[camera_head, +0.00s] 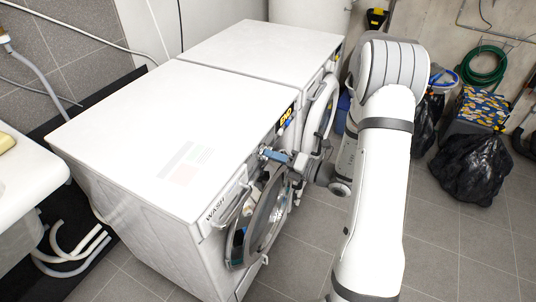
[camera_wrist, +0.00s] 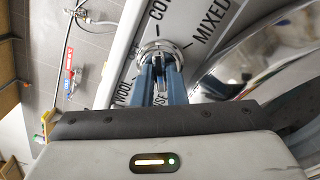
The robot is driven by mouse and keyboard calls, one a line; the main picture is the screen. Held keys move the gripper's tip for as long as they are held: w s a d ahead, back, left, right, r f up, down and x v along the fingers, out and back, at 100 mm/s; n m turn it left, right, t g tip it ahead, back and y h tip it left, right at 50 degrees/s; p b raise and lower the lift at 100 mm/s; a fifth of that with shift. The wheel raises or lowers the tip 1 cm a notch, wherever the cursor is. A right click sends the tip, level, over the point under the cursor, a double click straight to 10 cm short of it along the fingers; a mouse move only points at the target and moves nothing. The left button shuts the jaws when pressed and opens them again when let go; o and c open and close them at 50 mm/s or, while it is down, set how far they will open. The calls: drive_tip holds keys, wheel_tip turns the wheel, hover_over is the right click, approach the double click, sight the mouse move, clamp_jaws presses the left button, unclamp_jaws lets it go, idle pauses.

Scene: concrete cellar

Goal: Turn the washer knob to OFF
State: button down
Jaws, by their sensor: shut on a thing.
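The washer (camera_head: 178,130) is the nearer of two white machines in the head view, with "WASH" on its front corner. Its knob (camera_wrist: 163,47) is a round silver dial in the wrist view, ringed by labels such as "MIXED" and "WOOL". My gripper (camera_wrist: 162,64) has its blue fingers shut on the knob; in the head view my gripper (camera_head: 274,154) reaches the washer's front panel. The fingers cover part of the dial.
The washer's round door (camera_head: 266,217) is just below my gripper. A second white machine (camera_head: 262,50) stands beyond the washer. Black bags (camera_head: 472,167) and a patterned box (camera_head: 474,108) sit at the right. Grey floor (camera_head: 440,245) is clear at the lower right.

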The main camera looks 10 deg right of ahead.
drive_tip(key=n+b, duration=0.2)
drive_tip(key=n, duration=0.1)
drive_tip(key=shift+a+f+b, duration=0.1)
drive_tip(key=shift+b, duration=0.2)
drive_tip(key=shift+n+b, duration=0.3)
drive_tip(key=shift+n, duration=0.4)
drive_tip(key=shift+n+b, duration=2.05)
drive_tip(key=shift+n, duration=0.05)
drive_tip(key=shift+r, duration=0.2)
drive_tip(key=shift+n, duration=0.3)
